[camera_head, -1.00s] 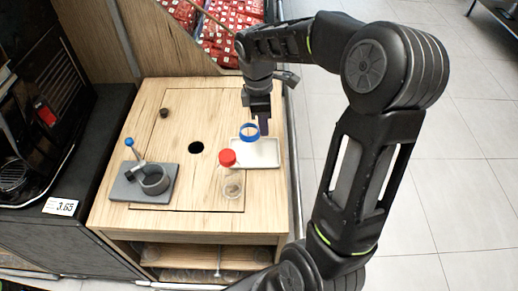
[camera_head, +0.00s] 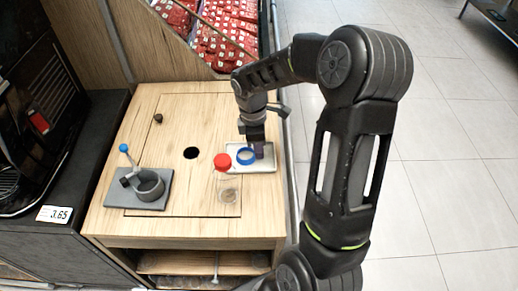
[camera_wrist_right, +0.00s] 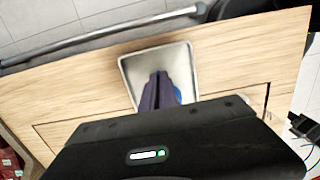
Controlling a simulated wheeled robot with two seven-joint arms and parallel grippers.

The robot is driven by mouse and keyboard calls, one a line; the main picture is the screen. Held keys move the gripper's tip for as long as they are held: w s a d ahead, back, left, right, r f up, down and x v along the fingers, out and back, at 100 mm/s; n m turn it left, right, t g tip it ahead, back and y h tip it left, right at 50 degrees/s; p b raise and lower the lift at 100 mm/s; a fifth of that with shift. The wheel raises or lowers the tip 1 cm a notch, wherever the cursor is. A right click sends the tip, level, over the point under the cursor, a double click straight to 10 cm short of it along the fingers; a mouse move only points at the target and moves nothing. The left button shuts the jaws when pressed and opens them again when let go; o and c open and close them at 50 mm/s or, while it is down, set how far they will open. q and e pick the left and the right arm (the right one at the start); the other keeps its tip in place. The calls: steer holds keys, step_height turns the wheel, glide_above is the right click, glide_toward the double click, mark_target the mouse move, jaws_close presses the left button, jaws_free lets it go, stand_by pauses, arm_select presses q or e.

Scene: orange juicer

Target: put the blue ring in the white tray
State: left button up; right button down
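The blue ring (camera_head: 246,156) is at the left part of the white tray (camera_head: 268,165), low over it or touching it; I cannot tell which. My right gripper (camera_head: 258,150) points down over the tray, with its fingers close together at the ring's right edge. In the right wrist view the dark fingers (camera_wrist_right: 162,92) look shut on the ring (camera_wrist_right: 178,95), which is mostly hidden behind them. The tray (camera_wrist_right: 136,75) lies flat beneath and its floor looks bare. My left gripper is not in view.
A grey stand (camera_head: 125,198) with a cup and a blue-knobbed lever sits at the left. The wooden top has a round hole (camera_head: 191,153). The wood between them is clear.

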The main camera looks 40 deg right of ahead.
steer(key=c, duration=2.1)
jaws_free()
steer(key=shift+f, duration=0.1)
steer(key=o, duration=0.5)
steer(key=shift+c, duration=0.2)
step_height(320, 180, up, 12)
steer(key=shift+w+a+p, duration=0.35)
steer(key=shift+p, duration=0.1)
